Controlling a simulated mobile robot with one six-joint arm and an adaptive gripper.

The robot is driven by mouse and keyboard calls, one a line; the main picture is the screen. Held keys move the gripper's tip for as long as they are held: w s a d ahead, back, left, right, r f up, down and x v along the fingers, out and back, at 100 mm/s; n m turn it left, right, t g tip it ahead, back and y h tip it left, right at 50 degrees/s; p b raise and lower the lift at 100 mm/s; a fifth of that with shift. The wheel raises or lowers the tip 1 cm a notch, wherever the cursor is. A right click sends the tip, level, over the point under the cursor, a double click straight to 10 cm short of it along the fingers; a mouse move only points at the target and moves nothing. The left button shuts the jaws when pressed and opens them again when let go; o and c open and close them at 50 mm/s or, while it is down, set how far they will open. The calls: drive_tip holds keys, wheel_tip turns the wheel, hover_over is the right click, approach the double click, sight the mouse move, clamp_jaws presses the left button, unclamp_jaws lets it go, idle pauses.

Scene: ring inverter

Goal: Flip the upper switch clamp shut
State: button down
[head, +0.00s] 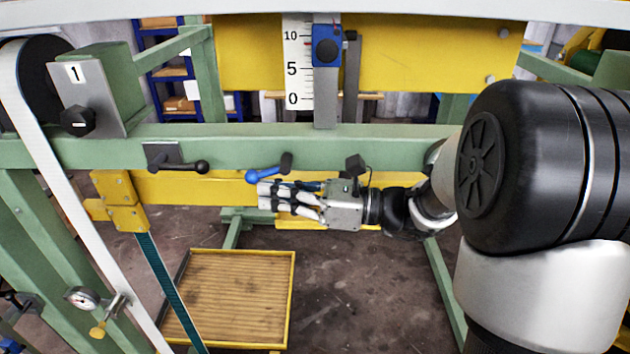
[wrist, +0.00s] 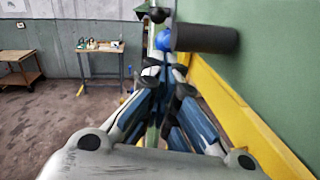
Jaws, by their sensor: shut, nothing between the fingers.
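A blue-handled lever (head: 265,173) with a dark pivot sits on the green crossbeam's lower edge, its handle pointing left. A second lever with a black ball handle (head: 188,165) is on a grey plate to its left. I cannot tell for certain which is the upper switch clamp. My gripper (head: 264,196) is shut and empty, pointing left just below the blue handle. In the wrist view, the blue knob (wrist: 163,41) and a dark cylinder (wrist: 207,40) are just beyond my fingertips (wrist: 163,66). Contact cannot be told.
The green crossbeam (head: 380,140) runs across, with a yellow beam (head: 205,188) below it. A blue slider (head: 326,46) sits beside a white scale (head: 298,70) above. A yellow-rimmed wooden tray (head: 293,300) lies low. A white belt (head: 75,215) slants at left.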

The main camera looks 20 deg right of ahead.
drive_tip(key=shift+w+a+r+p, duration=0.2)
drive_tip(key=shift+a+r+p, duration=0.1)
drive_tip(key=shift+a+p, duration=0.25)
drive_tip(key=shift+a, duration=0.1)
idle(0.6)
drive_tip(key=s+d+f+b, duration=0.4)
drive_tip(key=d+f, duration=0.3)
drive_tip(key=f, duration=0.3)
drive_tip(key=shift+s+d+b, duration=0.2)
drive_tip(key=shift+s+b, duration=0.1)
